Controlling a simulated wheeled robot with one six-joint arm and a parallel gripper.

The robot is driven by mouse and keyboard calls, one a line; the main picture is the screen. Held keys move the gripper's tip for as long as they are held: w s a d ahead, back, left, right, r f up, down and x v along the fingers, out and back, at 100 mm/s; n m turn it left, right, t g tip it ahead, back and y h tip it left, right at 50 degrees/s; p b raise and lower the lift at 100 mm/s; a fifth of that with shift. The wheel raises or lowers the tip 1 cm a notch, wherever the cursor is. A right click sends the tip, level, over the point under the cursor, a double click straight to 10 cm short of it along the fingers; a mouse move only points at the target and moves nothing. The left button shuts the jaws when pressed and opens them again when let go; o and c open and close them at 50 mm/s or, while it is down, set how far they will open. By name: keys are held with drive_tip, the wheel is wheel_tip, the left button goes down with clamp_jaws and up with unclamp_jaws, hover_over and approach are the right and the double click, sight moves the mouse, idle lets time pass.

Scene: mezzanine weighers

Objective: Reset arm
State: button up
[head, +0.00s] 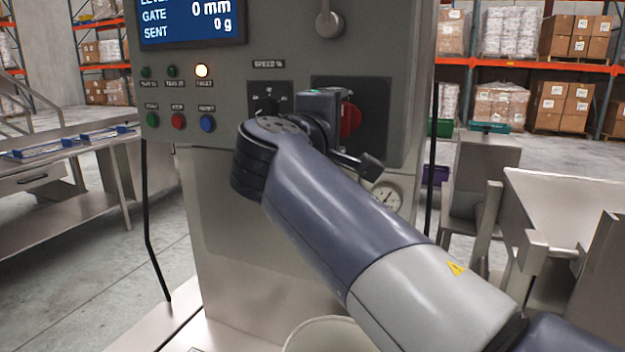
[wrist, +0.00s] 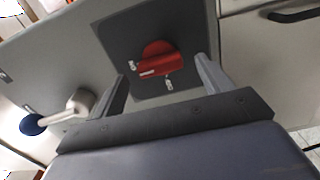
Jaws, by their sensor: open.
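My arm reaches from the lower right of the head view to the front of a grey control cabinet, and its wrist partly covers a dark plate (head: 378,98) with a red rotary handle (head: 350,119). In the wrist view, my gripper (wrist: 162,67) is open and empty. Its two fingers stand either side of the red handle (wrist: 158,57) in the picture, with a visible gap on each side. I cannot tell how far the fingertips are from the plate. Two small white labels sit beside the handle.
The cabinet has a display (head: 192,20) reading gate 0 mm and sent 0 g, a lit lamp (head: 201,71), and green, red (head: 178,121) and blue buttons (head: 207,123). A lever with a blue knob (wrist: 33,124) is near the handle. A steel bench (head: 60,215) stands left.

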drive_tip(key=shift+x, duration=1)
drive_tip(key=shift+r+n+p, duration=0.25)
drive_tip(key=shift+n+p, duration=0.15)
drive_tip(key=shift+p, duration=0.3)
drive_tip(key=n+p, duration=0.4)
drive_tip(key=shift+s+a, duration=0.1)
drive_tip(key=shift+s, duration=0.05)
drive_tip(key=n+p, duration=0.4)
drive_tip(key=p, duration=0.1)
drive_tip(key=shift+n, duration=0.3)
drive_tip(key=n+p, duration=0.6)
drive_tip(key=p, duration=0.3)
drive_tip(key=shift+n, duration=0.3)
drive_tip(key=shift+f+n+p, duration=0.2)
drive_tip(key=shift+n+p, duration=0.7)
